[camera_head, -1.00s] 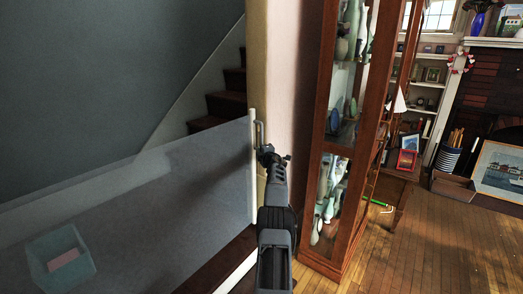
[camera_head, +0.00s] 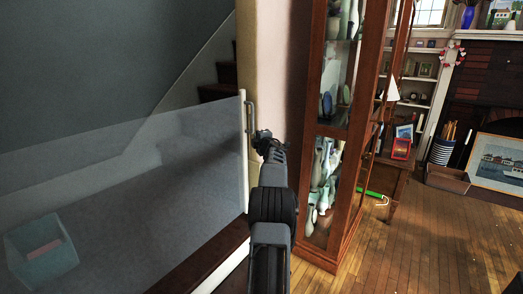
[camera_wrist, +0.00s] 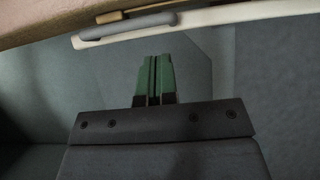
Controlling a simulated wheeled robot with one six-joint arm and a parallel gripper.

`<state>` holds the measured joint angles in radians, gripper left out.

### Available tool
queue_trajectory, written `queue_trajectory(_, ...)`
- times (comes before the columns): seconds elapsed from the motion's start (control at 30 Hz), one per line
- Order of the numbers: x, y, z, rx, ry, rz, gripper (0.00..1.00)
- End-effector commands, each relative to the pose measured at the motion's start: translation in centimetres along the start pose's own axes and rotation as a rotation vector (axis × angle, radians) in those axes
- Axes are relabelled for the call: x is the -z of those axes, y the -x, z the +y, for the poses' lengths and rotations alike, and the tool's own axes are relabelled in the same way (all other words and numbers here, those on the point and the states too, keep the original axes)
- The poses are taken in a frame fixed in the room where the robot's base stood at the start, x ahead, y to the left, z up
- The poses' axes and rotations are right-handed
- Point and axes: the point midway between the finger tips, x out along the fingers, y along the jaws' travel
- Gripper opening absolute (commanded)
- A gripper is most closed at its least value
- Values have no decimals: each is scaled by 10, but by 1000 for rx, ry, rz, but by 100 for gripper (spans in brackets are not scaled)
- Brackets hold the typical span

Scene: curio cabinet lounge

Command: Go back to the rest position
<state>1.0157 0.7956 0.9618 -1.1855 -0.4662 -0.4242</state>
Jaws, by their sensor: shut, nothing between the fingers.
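My gripper (camera_head: 264,137) is in the middle of the head view, beside the upright handle (camera_head: 250,118) of a translucent gate (camera_head: 120,195). In the head view I cannot tell whether it touches the handle. In the wrist view, the green fingers (camera_wrist: 153,62) are together with nothing between them. The grey handle bar (camera_wrist: 128,25) and the gate's pale edge (camera_wrist: 210,22) show just beyond the fingertips there, apart from them in the picture.
A tall glass curio cabinet (camera_head: 346,130) with vases stands close to the right of my arm. Stairs (camera_head: 218,92) rise behind the gate. A teal box (camera_head: 42,255) shows at lower left. A green-handled object (camera_head: 371,194) is by a small table. Wooden floor (camera_head: 430,240) is open at right.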

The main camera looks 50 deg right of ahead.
Motion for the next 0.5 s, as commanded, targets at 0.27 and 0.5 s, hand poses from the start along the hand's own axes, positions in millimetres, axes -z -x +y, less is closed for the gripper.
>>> queue_trajectory(0.27, 4, 19, -1, -1, 0, 1, 0)
queue_trajectory(0.5, 4, 22, 0, 0, -1, 1, 0)
